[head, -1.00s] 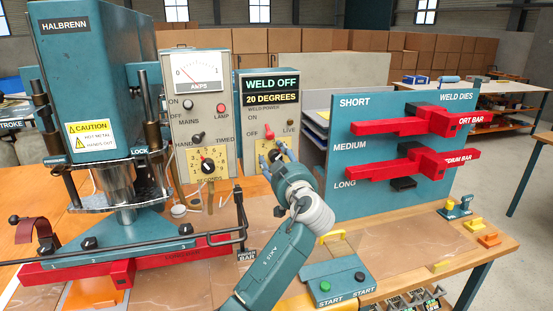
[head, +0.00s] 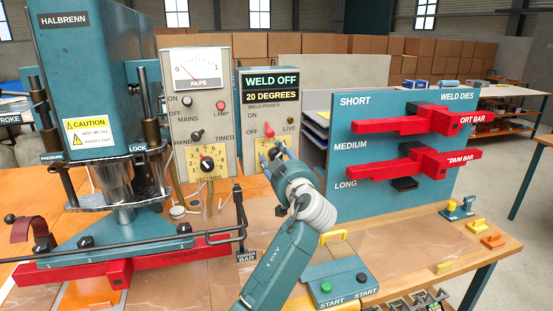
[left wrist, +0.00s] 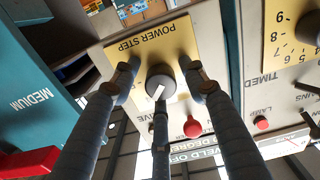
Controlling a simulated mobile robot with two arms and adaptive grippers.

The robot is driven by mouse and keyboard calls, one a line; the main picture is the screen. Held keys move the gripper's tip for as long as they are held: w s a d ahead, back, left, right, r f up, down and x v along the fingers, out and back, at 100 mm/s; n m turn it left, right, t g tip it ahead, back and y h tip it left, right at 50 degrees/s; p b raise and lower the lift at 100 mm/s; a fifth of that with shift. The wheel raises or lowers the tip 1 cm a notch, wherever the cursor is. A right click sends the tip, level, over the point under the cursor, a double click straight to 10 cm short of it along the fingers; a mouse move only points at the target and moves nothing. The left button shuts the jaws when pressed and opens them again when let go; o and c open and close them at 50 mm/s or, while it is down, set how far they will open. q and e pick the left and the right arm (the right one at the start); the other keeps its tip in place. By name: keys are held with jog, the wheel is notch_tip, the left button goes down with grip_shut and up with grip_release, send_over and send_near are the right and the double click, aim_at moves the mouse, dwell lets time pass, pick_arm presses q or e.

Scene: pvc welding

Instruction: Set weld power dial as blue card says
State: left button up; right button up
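The weld power dial (left wrist: 161,84) is a dark round knob with a white pointer, on a yellow POWER STEP plate (left wrist: 150,52). The pointer slants in the left wrist view; the numbers around it are hidden. My left gripper (head: 271,158) is at this dial on the weld power box (head: 253,110). In the left wrist view its three fingers (left wrist: 158,88) stand spread around the knob, one in front of its edge. The side fingers look slightly apart from it. The box display (head: 271,88) reads WELD OFF and 20 DEGREES. I see no blue card. My right gripper is out of view.
A red switch (head: 268,131) sits just above the dial. The timer box (head: 197,120) with its seconds dial (head: 207,164) stands close on the left. The weld dies board (head: 390,185) stands on the right. The start button box (head: 338,284) is below.

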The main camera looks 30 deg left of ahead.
pick_arm(q)
jog(key=v, duration=1.2)
dwell(0.5)
